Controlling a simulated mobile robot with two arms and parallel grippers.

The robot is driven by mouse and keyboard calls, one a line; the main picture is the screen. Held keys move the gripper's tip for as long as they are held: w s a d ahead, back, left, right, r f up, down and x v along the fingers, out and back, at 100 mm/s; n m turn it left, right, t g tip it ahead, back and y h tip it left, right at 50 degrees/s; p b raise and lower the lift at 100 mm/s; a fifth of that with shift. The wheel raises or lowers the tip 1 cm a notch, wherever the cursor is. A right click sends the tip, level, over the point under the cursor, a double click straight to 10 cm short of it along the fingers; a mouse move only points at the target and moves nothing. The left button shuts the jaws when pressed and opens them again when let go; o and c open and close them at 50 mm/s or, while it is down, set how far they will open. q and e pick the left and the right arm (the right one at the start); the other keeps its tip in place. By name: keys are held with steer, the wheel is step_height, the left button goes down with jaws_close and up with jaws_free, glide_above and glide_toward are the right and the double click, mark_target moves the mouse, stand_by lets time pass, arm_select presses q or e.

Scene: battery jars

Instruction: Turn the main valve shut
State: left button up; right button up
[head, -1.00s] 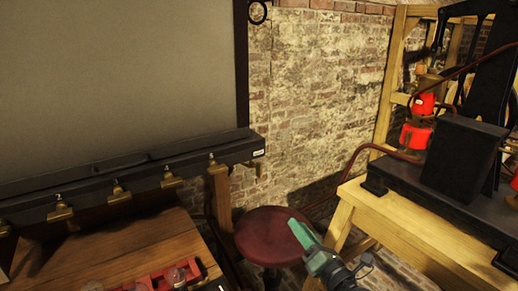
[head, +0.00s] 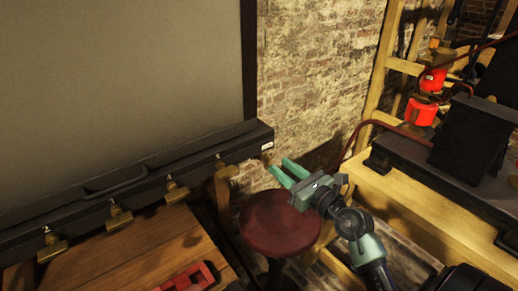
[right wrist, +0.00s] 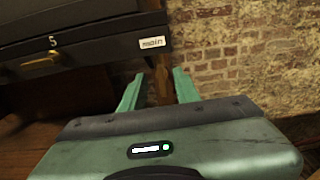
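The main valve (head: 267,157) is a small brass fitting at the right end of the long black manifold (head: 150,170), below a white label. In the right wrist view that label (right wrist: 152,42) reads "main". My right gripper (head: 279,165) is open, its green fingers pointing at this end of the manifold, with the tips close to the brass fitting. In the right wrist view, a brown upright piece shows between the fingers (right wrist: 158,75); I cannot tell whether it is the valve or a wooden post. I see no contact. My left gripper is not in view.
Several other brass valves (head: 120,216) line the manifold's front above a wooden desk (head: 130,255). A round red stool (head: 280,223) stands below my right gripper. A wooden bench (head: 440,215) with black apparatus is at the right. A brick wall (head: 315,90) is behind.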

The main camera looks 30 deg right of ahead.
mark_target(270, 158)
steer(key=w, duration=0.2)
steer(key=w+p, duration=0.1)
steer(key=w, duration=0.3)
steer(key=shift+w+a+r, duration=0.1)
steer(key=shift+w+a, duration=0.15)
steer(key=shift+w, duration=0.15)
steer(key=shift+s, duration=0.1)
steer(key=shift+c, duration=0.3)
jaws_close()
